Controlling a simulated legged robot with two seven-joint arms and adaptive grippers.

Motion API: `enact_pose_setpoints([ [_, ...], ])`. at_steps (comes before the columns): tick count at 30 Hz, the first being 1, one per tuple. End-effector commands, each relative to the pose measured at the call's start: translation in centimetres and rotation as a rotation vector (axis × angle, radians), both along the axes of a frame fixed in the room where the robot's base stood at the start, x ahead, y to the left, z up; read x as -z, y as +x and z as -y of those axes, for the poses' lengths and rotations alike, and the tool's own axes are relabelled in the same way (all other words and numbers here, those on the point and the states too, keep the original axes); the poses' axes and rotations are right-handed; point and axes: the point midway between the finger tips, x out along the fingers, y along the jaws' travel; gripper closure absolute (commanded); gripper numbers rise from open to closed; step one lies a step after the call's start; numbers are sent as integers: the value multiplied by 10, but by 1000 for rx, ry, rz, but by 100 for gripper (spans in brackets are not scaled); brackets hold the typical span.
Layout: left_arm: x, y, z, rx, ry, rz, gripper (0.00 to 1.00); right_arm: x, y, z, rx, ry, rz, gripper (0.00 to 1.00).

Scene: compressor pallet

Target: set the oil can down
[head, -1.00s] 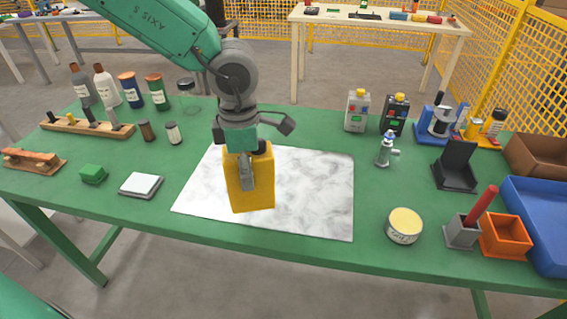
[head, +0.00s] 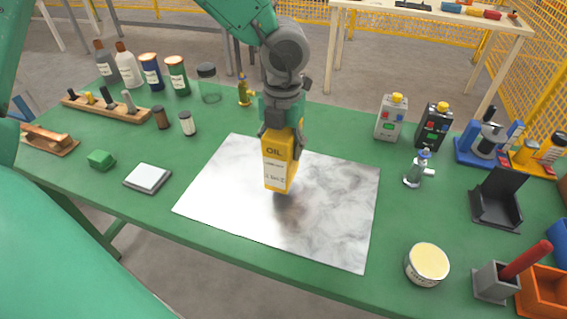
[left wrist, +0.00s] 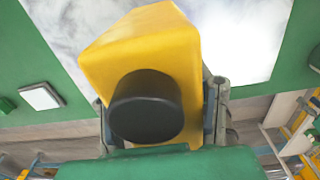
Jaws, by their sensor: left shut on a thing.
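The yellow oil can (head: 277,172) is upright over the marbled white sheet (head: 320,215), with its "OIL" label facing the head camera. My left gripper (head: 281,130) comes from above and is shut on the can near its top. In the left wrist view the can (left wrist: 150,45) fills the middle, its black cap (left wrist: 146,105) towards the camera and a finger on either side. A shadow lies just under the can; I cannot tell whether its base touches the sheet. My right gripper is not in view.
Bottles and jars (head: 150,72) stand at the back left. A grey can (head: 391,118), a black can (head: 433,127) and a small spray bottle (head: 417,168) stand to the right. A round tin (head: 427,264) is at the front right. The sheet around the can is clear.

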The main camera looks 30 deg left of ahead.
Motion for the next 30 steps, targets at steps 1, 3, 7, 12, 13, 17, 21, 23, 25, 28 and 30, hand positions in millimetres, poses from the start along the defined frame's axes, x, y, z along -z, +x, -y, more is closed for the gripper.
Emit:
enact_pose_setpoints([
  [1, 3, 1, 0, 0, 0, 2, 100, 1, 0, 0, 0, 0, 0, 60],
  [3, 6, 1, 0, 0, 1, 2, 100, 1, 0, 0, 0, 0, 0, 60],
  [7, 20, 0, 0, 2, 1, 1, 100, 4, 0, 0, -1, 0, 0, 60],
  [12, 40, 1, 2, 3, 4, 2, 100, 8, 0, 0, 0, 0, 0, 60],
  [13, 40, 1, 2, 3, 3, 2, 100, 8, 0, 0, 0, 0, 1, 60],
  [17, 40, 1, 2, 2, 1, 3, 100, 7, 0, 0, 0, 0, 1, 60],
  [21, 42, 0, 0, 2, 0, 0, 29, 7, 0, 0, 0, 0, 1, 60],
  [23, 41, 0, 0, 2, 0, 0, 29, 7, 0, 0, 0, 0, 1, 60],
  [25, 41, 0, 0, 2, 0, 0, 29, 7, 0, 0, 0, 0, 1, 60],
  [28, 41, 0, 0, 2, 0, 0, 29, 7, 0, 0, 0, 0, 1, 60],
  [30, 40, 0, 0, 2, 0, 1, 29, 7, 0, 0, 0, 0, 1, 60],
])
